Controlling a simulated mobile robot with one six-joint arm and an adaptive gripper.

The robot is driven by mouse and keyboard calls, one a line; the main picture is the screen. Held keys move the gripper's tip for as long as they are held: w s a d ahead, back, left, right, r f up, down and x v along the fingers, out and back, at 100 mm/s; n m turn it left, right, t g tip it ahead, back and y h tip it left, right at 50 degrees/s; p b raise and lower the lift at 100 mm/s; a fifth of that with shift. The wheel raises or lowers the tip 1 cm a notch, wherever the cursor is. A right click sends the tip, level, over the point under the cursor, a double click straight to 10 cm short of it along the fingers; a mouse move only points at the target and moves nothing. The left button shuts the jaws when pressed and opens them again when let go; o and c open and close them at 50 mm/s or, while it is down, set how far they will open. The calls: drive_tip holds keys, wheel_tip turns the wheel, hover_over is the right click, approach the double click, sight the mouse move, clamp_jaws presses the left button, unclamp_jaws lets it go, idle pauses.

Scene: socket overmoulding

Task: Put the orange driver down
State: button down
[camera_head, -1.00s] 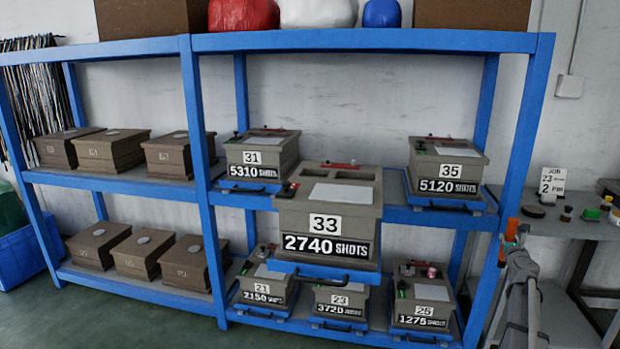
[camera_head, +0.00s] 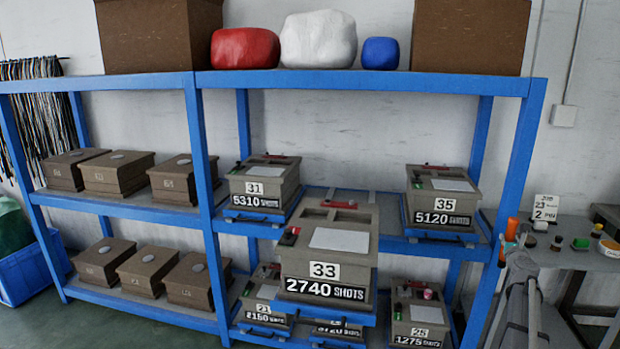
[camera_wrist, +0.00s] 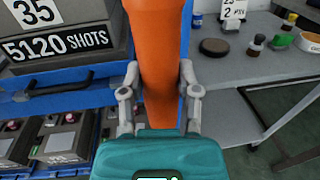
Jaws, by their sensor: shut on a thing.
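My gripper (camera_wrist: 159,97) is shut on the orange driver (camera_wrist: 157,50), which stands upright between its two fingers in the wrist view. The driver's top runs out of that view, and its lower end is hidden behind my gripper's teal body. In the head view the orange driver (camera_head: 512,228) shows small at the right, held in front of the shelf's right post. A grey table (camera_head: 570,257) lies to the right of the driver, and it also shows in the wrist view (camera_wrist: 229,98). The driver is apart from the table top.
A blue rack (camera_head: 372,77) holds mould boxes; box 33 (camera_head: 325,272) sits on a pulled-out tray and juts forward. Box 35 (camera_head: 441,203) is left of my gripper. Small bottles, a dark disc (camera_wrist: 214,46) and a job card (camera_head: 545,207) stand on the table.

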wheel_tip(320, 180, up, 18)
drive_tip(key=p, duration=1.7)
